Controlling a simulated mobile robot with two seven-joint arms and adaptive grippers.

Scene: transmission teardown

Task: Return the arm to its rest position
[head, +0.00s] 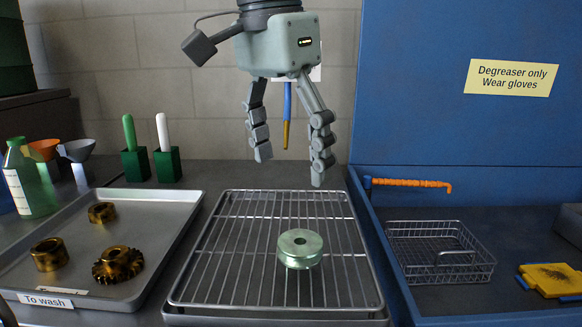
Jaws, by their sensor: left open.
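My left gripper (290,165) hangs in the upper middle of the head view, fingers pointing down and spread apart. It is open and empty, above the back part of the wire rack (232,262). A pale green metal ring-shaped part (300,249) with a central hole sits on the rack, below and apart from the fingers. My right gripper does not show.
A "To wash" tray (168,243) at left holds two brown rings and a gear (118,264). A blue wash basin (372,232) at right contains a wire basket (438,250) and a yellow sponge-like item (553,279). Brushes (130,132), funnels and a bottle (30,185) stand at back left.

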